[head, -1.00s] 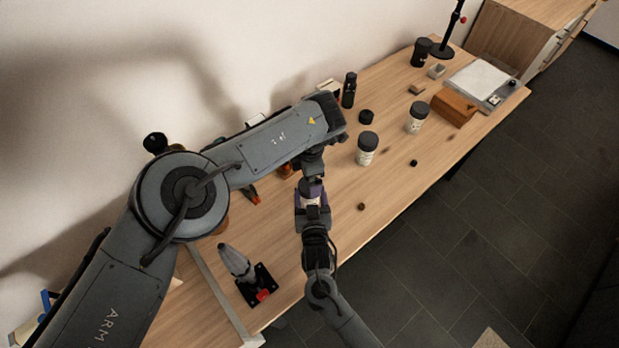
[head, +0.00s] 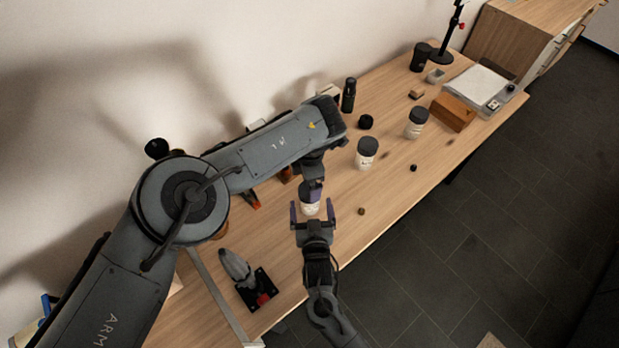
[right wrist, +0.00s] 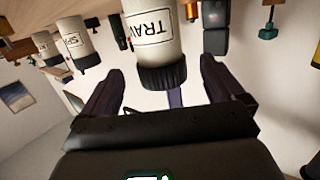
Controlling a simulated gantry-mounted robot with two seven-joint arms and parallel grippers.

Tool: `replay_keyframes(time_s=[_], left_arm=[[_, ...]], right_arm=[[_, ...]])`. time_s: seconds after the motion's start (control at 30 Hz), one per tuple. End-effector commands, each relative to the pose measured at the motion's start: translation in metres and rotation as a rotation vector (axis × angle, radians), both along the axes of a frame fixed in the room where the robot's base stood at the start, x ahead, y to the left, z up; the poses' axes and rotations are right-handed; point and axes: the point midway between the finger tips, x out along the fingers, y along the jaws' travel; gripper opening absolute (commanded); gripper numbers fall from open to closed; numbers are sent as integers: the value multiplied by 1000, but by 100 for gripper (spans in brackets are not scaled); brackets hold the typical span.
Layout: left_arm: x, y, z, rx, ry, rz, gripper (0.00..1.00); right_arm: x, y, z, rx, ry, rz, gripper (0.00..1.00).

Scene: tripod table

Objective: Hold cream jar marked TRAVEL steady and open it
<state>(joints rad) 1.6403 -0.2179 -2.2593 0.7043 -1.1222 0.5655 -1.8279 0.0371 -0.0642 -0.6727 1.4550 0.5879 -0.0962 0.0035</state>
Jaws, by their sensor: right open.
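The TRAVEL cream jar (right wrist: 155,35) is white with a black lid (right wrist: 162,76). It appears upside down in the right wrist view, with the lid on the body. In the head view its white body (head: 309,208) shows partly, below my left gripper (head: 313,188). A purple finger of the left gripper is at the lid; its other finger is hidden, so its grip is unclear. My right gripper (head: 312,212) is open, its purple fingers spread on the near side of the jar. In the right wrist view the open fingers (right wrist: 160,92) show below and either side of the lid, apart from it.
Other white jars with dark lids stand to the right (head: 366,155) and further back (head: 417,124). A black bottle (head: 349,95) stands near the wall. A grey tool on a black base (head: 250,278) is at the near left. The front table edge is close to my right arm.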

Motion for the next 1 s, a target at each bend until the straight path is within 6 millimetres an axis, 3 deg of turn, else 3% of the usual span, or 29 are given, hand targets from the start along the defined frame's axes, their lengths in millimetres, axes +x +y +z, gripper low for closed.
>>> replay_keyframes(time_s=[0.2, 0.43, 1.0], left_arm=[[0, 0, 7, 0, 0, 0, 93], [0, 0, 11, 0, 0, 0, 93], [0, 0, 11, 0, 0, 0, 93]], right_arm=[[-40, -3, 6, 1, 1, 0, 95], [-69, -5, 10, 0, 2, 1, 97], [-79, -7, 12, 0, 0, 0, 97]])
